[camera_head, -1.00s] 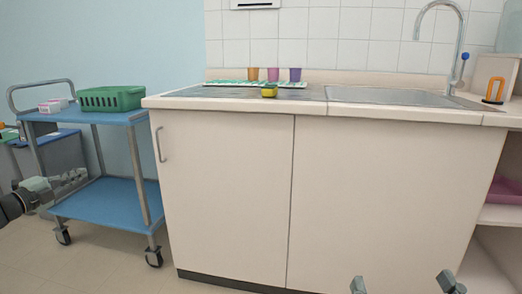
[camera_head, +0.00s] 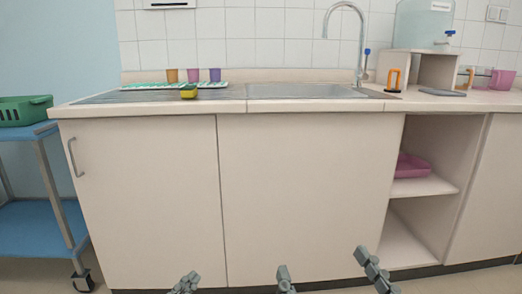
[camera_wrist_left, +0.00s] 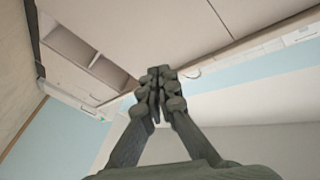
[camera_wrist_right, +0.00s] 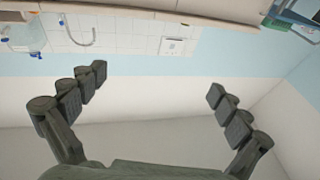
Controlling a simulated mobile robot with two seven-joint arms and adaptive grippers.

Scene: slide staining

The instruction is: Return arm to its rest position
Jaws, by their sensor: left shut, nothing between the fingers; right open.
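My left gripper (camera_head: 183,284) is low in the head view, in front of the cabinet below the counter. Its fingers are together with nothing between them in the left wrist view (camera_wrist_left: 160,88). My right gripper (camera_head: 326,268) is further right at the bottom edge of the head view, fingers spread. The right wrist view shows it open and empty (camera_wrist_right: 158,84). Both grippers are apart from the counter objects. Most of both arms is out of the head view.
The counter (camera_head: 150,108) carries a sink (camera_head: 300,91), three coloured cups (camera_head: 193,75) and a yellow-green item (camera_head: 189,92). An orange-handled object (camera_head: 394,79) stands right of the sink. A blue trolley (camera_head: 28,220) with a green basket (camera_head: 22,112) is at left. Open shelves (camera_head: 425,187) are at right.

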